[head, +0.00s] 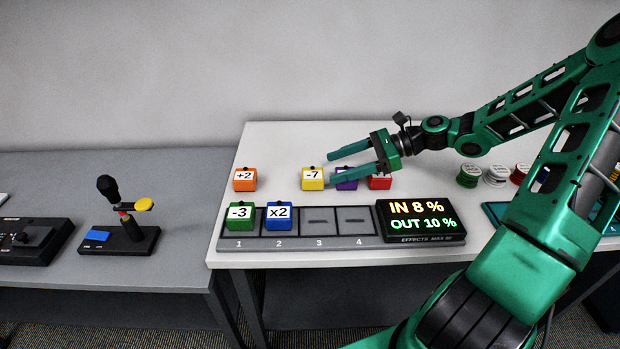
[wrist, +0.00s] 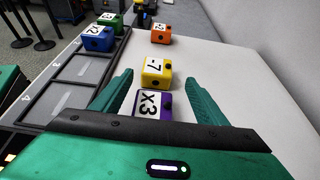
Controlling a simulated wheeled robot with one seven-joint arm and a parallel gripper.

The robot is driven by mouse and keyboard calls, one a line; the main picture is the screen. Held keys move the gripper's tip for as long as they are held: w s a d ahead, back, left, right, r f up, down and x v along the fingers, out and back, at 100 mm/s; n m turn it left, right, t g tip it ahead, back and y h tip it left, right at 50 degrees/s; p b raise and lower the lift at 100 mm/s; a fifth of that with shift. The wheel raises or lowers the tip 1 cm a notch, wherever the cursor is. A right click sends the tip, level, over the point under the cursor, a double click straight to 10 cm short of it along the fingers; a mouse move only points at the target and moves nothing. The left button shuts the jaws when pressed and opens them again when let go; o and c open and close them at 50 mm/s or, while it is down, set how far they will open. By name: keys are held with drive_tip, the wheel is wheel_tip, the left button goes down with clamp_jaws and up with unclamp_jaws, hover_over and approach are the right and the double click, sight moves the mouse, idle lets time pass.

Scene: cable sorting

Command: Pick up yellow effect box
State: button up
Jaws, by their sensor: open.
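The yellow effect box (head: 312,179) is labelled -7 and stands on the white table behind the slot tray. In the wrist view the yellow box (wrist: 156,73) lies just beyond my fingertips, roughly centred between them. My gripper (head: 338,164) is open, its fingers pointing left toward the yellow box. In the wrist view my gripper (wrist: 158,88) has its two green fingers spread wide, with nothing gripped. A purple box (wrist: 153,106) labelled x3 sits between the fingers, nearer the palm. In the head view the purple box (head: 346,184) is partly hidden by a finger.
An orange +2 box (head: 245,180) stands left of the yellow one, and a red box (head: 380,182) right of the purple. The tray (head: 300,242) holds a green box (head: 240,217) in slot 1 and a blue box (head: 279,216) in slot 2. Slots 3 and 4 are empty.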

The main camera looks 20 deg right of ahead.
sight(318, 172)
drive_tip(key=shift+s+x, duration=0.1)
drive_tip(key=shift+x, duration=1.4)
drive_tip(key=shift+s+x, duration=0.15)
drive_tip(key=shift+x, duration=1.3)
drive_tip(key=shift+a+r, duration=0.15)
drive_tip(key=c, duration=1.2)
